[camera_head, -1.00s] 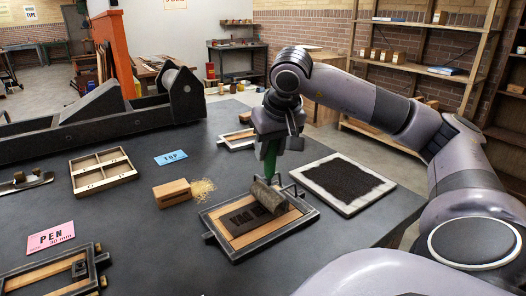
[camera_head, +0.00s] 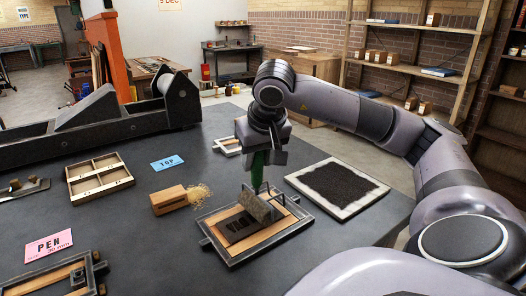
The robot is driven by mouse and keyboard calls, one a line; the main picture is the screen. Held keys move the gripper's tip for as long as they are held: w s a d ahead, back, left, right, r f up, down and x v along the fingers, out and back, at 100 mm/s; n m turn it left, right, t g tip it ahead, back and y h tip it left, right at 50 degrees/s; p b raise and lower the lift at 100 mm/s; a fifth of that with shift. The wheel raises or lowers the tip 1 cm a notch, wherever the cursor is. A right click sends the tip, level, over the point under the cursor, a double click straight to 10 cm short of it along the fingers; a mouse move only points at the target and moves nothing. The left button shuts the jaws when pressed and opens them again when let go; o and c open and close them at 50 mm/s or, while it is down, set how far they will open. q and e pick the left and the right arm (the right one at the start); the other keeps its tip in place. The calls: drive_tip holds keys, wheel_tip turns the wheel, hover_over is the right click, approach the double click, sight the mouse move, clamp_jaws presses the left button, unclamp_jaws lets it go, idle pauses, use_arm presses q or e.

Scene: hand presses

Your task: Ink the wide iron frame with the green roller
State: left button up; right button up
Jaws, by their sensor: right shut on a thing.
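The wide iron frame (camera_head: 224,252) lies on the dark table, with wooden filling and a dark block of type inside it. The green roller (camera_head: 262,205) has a green handle and a dark cylinder. Its cylinder is over the right part of the type block; I cannot tell whether it touches. My right gripper (camera_head: 261,154) is shut on the green handle above the frame and hides its upper part. The inked slab (camera_head: 345,186), white-edged with a black patch, lies right of the frame. My left gripper is not in view.
A wooden block (camera_head: 169,200) with shavings lies left of the frame. A compartment tray (camera_head: 99,178), a blue TOP card (camera_head: 167,162), a pink PEN card (camera_head: 48,245) and another frame (camera_head: 58,277) lie farther left. A long dark press (camera_head: 100,122) stands at the back.

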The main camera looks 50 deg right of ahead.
drive_tip(key=shift+w+a+r+p, duration=0.1)
drive_tip(key=shift+w+a+p, duration=0.1)
drive_tip(key=shift+a+p, duration=0.45)
drive_tip(key=shift+w+a+f+p, duration=0.1)
drive_tip(key=shift+w+a+p, duration=0.15)
drive_tip(key=shift+a, duration=0.45)
drive_tip(key=shift+w+a+f+p, duration=0.1)
drive_tip(key=shift+a+p, duration=0.1)
drive_tip(key=shift+a, duration=0.5)
drive_tip(key=a, duration=0.2)
drive_tip(key=w+a+p, duration=0.1)
drive_tip(key=shift+w+a, duration=0.1)
drive_tip(key=shift+a, duration=0.25)
drive_tip(key=shift+r, duration=0.1)
drive_tip(key=shift+r, duration=2.55)
drive_tip(key=shift+f, duration=0.1)
